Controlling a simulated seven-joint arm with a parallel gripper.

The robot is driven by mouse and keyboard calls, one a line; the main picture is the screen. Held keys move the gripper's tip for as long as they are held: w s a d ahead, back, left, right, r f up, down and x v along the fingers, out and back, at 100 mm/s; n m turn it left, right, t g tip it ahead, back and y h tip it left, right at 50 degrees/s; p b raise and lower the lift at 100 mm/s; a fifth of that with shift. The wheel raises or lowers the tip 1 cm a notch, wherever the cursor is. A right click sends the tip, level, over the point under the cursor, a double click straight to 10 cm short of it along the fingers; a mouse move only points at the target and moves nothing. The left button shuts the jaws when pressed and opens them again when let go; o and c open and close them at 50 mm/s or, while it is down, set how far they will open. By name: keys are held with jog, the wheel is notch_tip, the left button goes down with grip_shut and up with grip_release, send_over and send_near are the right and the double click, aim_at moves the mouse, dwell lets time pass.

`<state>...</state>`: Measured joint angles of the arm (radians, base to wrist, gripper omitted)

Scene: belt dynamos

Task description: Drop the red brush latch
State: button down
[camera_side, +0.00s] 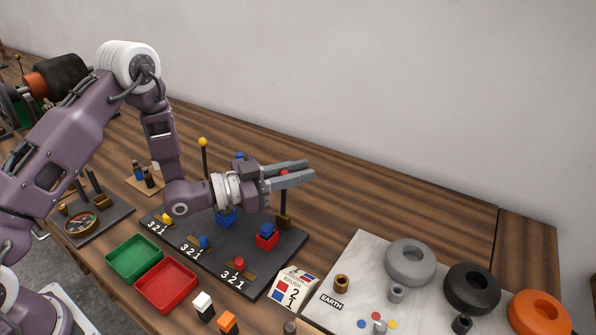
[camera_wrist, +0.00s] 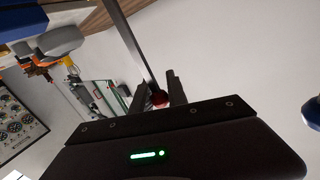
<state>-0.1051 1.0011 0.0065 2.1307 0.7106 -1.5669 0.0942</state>
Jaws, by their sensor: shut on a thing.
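The red brush latch is an upright dark rod (camera_side: 283,204) on a brown foot at the right back of the dark board (camera_side: 205,262). Its red ball (camera_side: 284,172) is partly hidden by my fingers. My gripper (camera_side: 309,170) lies level over the board, pointing right. Its fingers are shut on the latch's top end. In the wrist view the red ball (camera_wrist: 159,98) shows between my fingers, with the rod running up from it.
A rod with a yellow ball (camera_side: 203,142) and a blue-tipped one (camera_side: 240,155) stand behind my gripper. Green (camera_side: 133,257) and red (camera_side: 166,285) trays sit in front. A brush card (camera_side: 292,289) and a pale board with several rings lie to the right.

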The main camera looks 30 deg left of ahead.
jog(key=shift+s, duration=0.15)
jog(key=s, duration=0.7)
jog(key=c, duration=1.3)
grip_release()
